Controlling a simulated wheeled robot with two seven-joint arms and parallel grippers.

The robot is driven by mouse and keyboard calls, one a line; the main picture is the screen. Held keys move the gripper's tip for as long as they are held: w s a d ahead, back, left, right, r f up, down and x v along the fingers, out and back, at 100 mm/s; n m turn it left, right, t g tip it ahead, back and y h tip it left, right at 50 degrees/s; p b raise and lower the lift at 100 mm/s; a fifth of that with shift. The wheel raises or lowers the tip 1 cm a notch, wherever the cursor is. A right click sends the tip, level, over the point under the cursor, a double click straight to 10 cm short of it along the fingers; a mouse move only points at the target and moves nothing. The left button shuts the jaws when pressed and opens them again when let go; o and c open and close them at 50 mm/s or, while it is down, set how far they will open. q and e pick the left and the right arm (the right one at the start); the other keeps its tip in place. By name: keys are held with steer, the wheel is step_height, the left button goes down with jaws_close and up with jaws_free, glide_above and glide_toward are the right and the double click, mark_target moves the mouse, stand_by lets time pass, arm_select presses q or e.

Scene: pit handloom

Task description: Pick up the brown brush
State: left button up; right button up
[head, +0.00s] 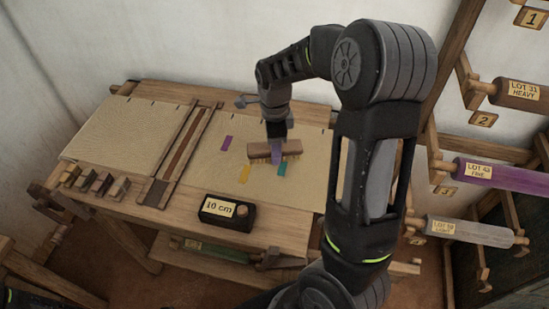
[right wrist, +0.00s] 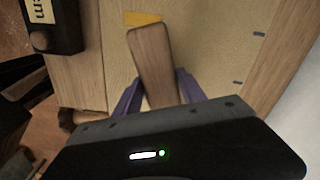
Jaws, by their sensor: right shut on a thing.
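The brown brush (head: 262,150) is a wooden block with pale bristles on its underside. It is over the cloth on the right part of the loom table in the head view. My right gripper (head: 277,155) comes down on it from above and is shut on it. In the right wrist view the brush (right wrist: 152,60) runs up between the two purple fingers of my right gripper (right wrist: 158,92). I cannot tell whether the bristles touch the cloth. My left gripper is not in view.
A black box labelled 10 cm (head: 227,213) stands at the table's front edge. Purple (head: 226,142), yellow (head: 244,173) and teal (head: 282,169) strips lie near the brush. Several small blocks (head: 101,183) sit at the left. Labelled rolls (head: 490,172) hang on the right rack.

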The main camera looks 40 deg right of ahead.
step_height(320, 180, up, 4)
steer(key=shift+r, duration=0.1)
stand_by(0.7)
